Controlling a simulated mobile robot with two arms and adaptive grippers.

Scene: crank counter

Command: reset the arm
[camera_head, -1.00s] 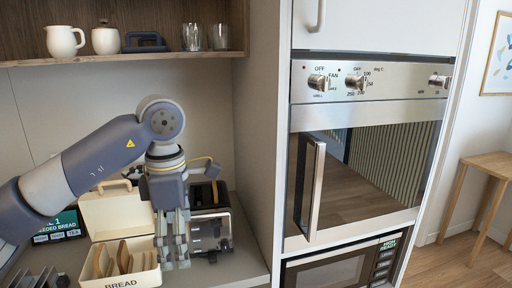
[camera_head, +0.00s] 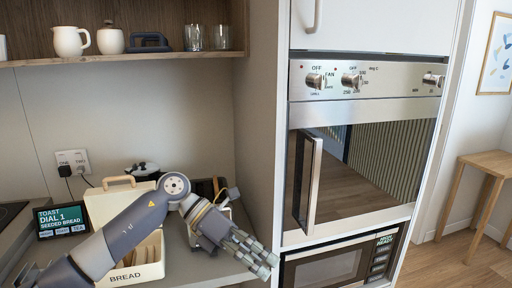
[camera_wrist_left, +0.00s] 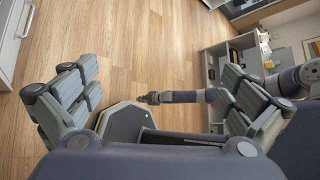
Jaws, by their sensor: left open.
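My left arm comes in from the lower left in the head view. Its gripper (camera_head: 254,250) points down to the right, over the counter's front edge, beside the tall oven cabinet. In the left wrist view the two fingers of this gripper (camera_wrist_left: 165,105) stand wide apart with nothing between them. Behind them are the wood floor and parts of my own body. My right gripper cannot be made out in the head view.
The bread box (camera_head: 135,262) stands on the counter under my left arm. The toaster (camera_head: 215,192) is partly hidden behind the gripper. A toast sign (camera_head: 60,220) stands at left. The oven handle (camera_head: 312,185) and microwave (camera_head: 325,268) are to the right.

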